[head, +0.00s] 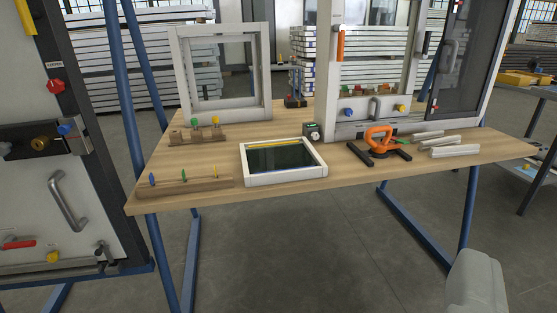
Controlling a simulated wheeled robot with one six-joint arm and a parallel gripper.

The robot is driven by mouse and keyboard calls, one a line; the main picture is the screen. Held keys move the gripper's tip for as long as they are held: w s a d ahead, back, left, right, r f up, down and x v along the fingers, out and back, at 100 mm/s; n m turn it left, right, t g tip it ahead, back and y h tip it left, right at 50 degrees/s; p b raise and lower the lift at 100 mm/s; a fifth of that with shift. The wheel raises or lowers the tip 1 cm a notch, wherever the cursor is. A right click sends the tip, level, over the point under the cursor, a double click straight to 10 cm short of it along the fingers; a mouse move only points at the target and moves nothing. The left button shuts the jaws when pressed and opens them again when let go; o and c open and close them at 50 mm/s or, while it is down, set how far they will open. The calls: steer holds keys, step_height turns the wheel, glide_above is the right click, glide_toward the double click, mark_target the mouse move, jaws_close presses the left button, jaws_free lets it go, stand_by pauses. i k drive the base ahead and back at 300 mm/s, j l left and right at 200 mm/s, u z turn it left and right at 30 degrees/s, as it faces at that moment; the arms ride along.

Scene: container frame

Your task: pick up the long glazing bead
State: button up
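Several light grey-white strips that look like glazing beads lie at the right end of the wooden table. The front strip (455,151) looks the thickest, another strip (446,141) lies just behind it, and a thinner one (427,134) lies further back left. I cannot tell for sure which is the long glazing bead. No gripper fingers show. A pale rounded shape at the bottom right may be part of my arm.
The wooden table (310,192) has a clear front edge. An orange suction lifter (379,138) with black feet stands left of the strips. A small framed glass pane (283,157), peg blocks (184,187) and upright white frames (264,75) occupy the rest. A panel stands left.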

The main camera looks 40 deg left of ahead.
mark_target(455, 140)
steer(key=i+j, duration=0.1)
steer(key=i, duration=0.35)
steer(key=i+j+z, duration=0.1)
steer(key=i, duration=0.35)
steer(key=i+j+z, duration=0.1)
steer(key=i, duration=0.3)
steer(key=i+j, duration=0.3)
steer(key=i, duration=0.15)
steer(key=i+j+z, duration=0.1)
steer(key=i, duration=0.3)
steer(key=j, duration=0.05)
